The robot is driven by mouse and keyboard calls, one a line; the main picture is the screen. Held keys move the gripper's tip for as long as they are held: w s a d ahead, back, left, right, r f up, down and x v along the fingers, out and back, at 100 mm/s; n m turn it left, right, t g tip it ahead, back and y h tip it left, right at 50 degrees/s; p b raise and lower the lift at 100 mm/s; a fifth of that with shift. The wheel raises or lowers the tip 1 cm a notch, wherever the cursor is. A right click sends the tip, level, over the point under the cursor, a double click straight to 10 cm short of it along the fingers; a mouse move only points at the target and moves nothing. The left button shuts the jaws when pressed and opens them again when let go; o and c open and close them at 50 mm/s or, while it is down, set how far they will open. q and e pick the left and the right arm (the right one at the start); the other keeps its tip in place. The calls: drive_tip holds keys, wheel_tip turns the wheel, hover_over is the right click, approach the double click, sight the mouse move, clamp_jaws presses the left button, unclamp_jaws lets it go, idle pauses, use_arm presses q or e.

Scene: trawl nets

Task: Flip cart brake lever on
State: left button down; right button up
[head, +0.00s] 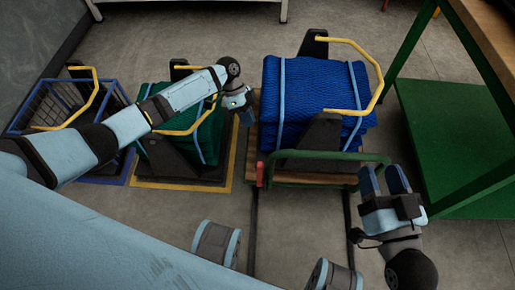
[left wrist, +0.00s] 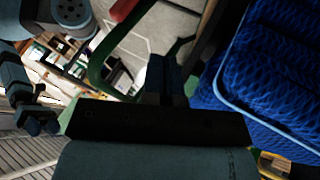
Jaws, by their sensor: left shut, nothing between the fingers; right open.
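The cart has a green push handle (head: 330,157) and a wooden deck (head: 300,179) with a stack of blue net (head: 310,85) on it. A red-tipped brake lever (head: 260,174) stands at the deck's near left corner. A red end also shows at the top of the left wrist view (left wrist: 122,9), beside the green handle (left wrist: 98,72). My left gripper (head: 248,118) is shut and empty, beyond the lever, at the left side of the blue net. Its fingers (left wrist: 165,75) point toward the cart. My right gripper (head: 384,180) is open and empty, just right of the handle.
A stack of green net (head: 180,115) on a yellow-edged base (head: 232,160) stands left of the cart. A blue wire cage (head: 55,105) is further left. A green-framed bench (head: 440,125) stands at the right. Black posts and yellow rails (head: 372,65) border the blue net.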

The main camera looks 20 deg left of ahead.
sight(260, 174)
use_arm(q)
drive_tip(key=s+d+f+b, duration=0.3)
drive_tip(key=s+d+f, duration=0.3)
drive_tip(key=s+f, duration=0.1)
drive_tip(key=shift+s+f, duration=0.15)
drive_tip(key=shift+f, duration=0.3)
use_arm(e)
drive_tip(key=shift+a+y, duration=0.5)
drive_tip(key=shift+y, duration=0.2)
drive_tip(key=shift+r, duration=0.1)
